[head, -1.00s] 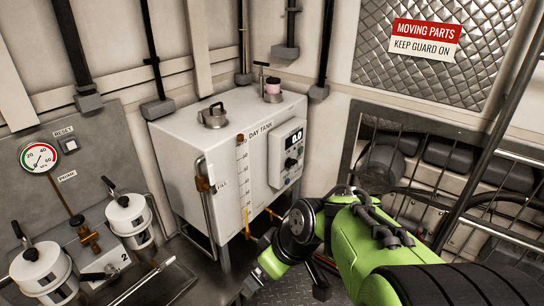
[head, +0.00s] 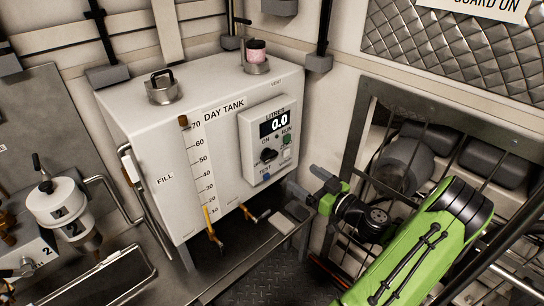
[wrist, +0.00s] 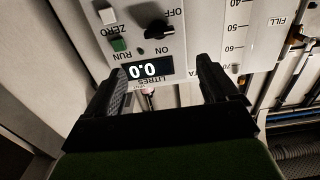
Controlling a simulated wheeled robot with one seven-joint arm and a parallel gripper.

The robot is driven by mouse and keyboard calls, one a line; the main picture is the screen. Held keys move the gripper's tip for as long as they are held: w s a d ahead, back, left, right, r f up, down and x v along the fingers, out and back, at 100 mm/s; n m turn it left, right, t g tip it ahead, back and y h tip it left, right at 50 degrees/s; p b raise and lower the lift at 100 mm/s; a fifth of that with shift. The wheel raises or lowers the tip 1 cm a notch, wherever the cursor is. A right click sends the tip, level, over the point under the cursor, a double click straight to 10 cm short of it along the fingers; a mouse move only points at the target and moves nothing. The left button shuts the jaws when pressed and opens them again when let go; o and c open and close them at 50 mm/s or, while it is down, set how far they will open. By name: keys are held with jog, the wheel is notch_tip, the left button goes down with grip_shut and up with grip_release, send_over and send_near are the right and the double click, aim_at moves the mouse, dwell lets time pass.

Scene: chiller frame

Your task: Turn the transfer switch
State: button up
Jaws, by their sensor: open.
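The transfer switch is a black rotary knob (head: 268,156) on the light control panel of the white day tank. It also shows in the wrist view, a black knob (wrist: 156,31) between the words ON and OFF, with the picture upside down. Its exact pointing direction is hard to tell. My gripper (head: 321,184) is to the right of the panel and slightly lower in the head view, apart from the knob. In the wrist view my gripper (wrist: 163,75) has its two black fingers spread wide with nothing between them, and the knob lies beyond the fingertips.
The panel has a display (head: 274,123) reading 0.0 and a green RUN button (head: 287,140). Pipes with yellow handles (head: 212,228) project below the tank (head: 165,125). A metal guard frame (head: 365,130) stands at the right.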

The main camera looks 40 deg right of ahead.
aim_at(272, 156)
jog(key=w, duration=1.3)
jog(key=shift+w+a, duration=0.1)
jog(key=shift+w, duration=0.1)
jog(key=shift+c, duration=0.4)
jog(key=c, duration=1)
